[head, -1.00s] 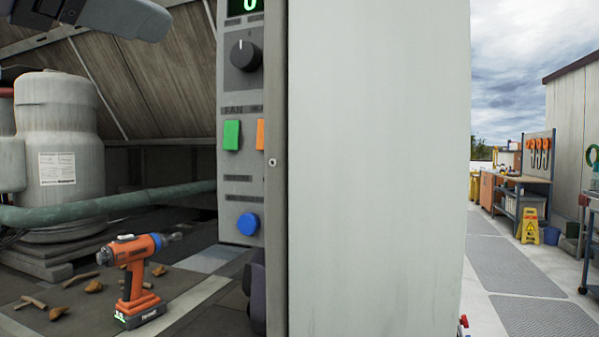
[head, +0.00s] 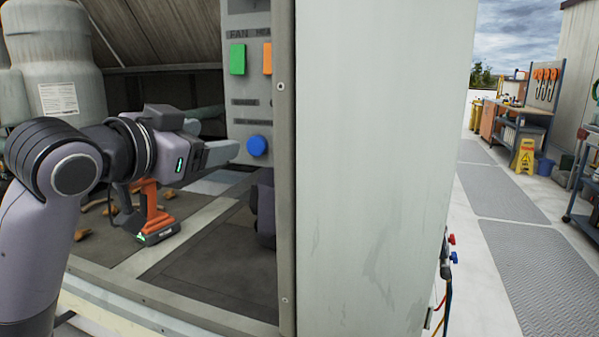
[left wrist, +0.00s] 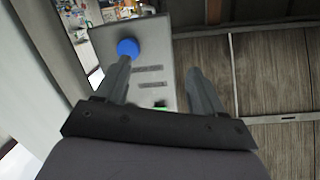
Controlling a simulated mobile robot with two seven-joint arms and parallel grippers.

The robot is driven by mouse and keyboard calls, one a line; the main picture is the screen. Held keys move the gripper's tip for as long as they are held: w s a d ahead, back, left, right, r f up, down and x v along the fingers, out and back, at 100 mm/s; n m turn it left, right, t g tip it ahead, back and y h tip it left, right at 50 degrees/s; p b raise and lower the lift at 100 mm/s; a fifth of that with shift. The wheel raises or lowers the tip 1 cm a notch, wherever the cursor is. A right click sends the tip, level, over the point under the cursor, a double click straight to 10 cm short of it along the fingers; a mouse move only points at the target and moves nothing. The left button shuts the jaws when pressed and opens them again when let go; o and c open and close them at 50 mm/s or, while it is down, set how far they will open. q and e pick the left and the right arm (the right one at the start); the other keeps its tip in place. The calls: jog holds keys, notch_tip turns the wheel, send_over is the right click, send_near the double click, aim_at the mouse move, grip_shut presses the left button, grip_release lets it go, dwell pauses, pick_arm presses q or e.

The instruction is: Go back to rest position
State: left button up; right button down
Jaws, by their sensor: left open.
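My left gripper (head: 228,132) is open and empty in the head view, in front of the control panel and left of its blue round button (head: 259,146). The lower finger points toward that button; I cannot tell whether it touches. In the left wrist view my left gripper (left wrist: 159,66) has its fingers spread, with the blue button (left wrist: 128,47) by the left fingertip. A green button (head: 238,59) sits higher on the panel, with an orange one (head: 267,58) beside it. My right gripper is not in view.
An orange cordless tool (head: 151,205) stands on the cooler floor, partly behind my left arm. Brown scraps lie near it. A pale cabinet panel (head: 385,170) blocks the middle. A walkway (head: 500,205) runs along the right, with a yellow floor sign (head: 524,155) and workbench (head: 520,112).

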pick_arm(q)
notch_tip(320, 180, down, 30)
jog(key=s+a+n+g+y+p, duration=0.1)
jog(key=a+n+g+y+p, duration=0.1)
jog(key=a+n, duration=0.15)
jog(key=s+a+f+n+g+y+p, duration=0.2)
jog(key=s+a+f, duration=0.1)
jog(key=s+f, duration=1.8)
jog(key=s, duration=0.2)
jog(key=shift+s+a+f+n+g+y, duration=0.2)
jog(key=shift+s+n+g+y, duration=0.1)
jog(key=shift+s+n, duration=0.1)
jog(key=c, duration=0.4)
jog(key=shift+w+d, duration=0.1)
jog(key=shift+c, duration=0.5)
